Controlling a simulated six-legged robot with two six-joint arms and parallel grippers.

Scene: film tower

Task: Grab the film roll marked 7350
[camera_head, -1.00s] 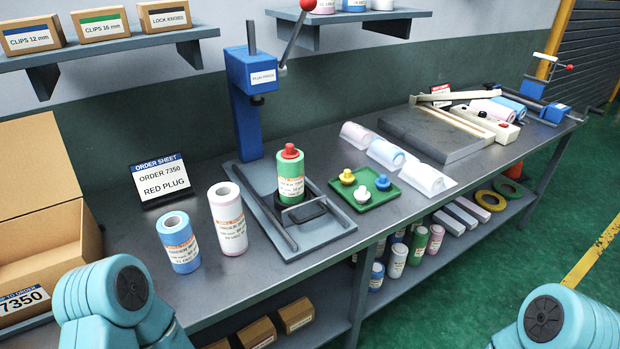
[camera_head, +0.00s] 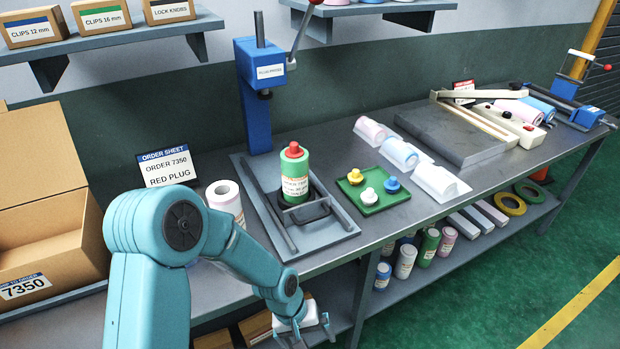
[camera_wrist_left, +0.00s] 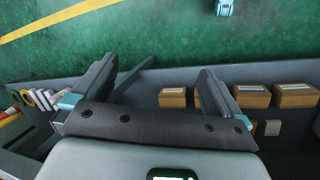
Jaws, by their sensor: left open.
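The film roll marked 7350 (camera_head: 294,187) is green with a red plug on top. It stands upright in the holder on the grey press base (camera_head: 330,233), in front of the blue press. Its label seems to read ORDER 7350. My left gripper (camera_head: 306,328) is low in front of the bench's front edge, below and apart from the roll. In the left wrist view the left gripper (camera_wrist_left: 155,78) has its fingers wide apart with nothing between them. The roll does not show there. My right gripper is out of view.
A white roll (camera_head: 225,200) stands left of the press, partly behind my left arm. A green tray (camera_head: 372,208) of small plugs lies right of the press base. An open carton (camera_head: 45,240) stands at the left.

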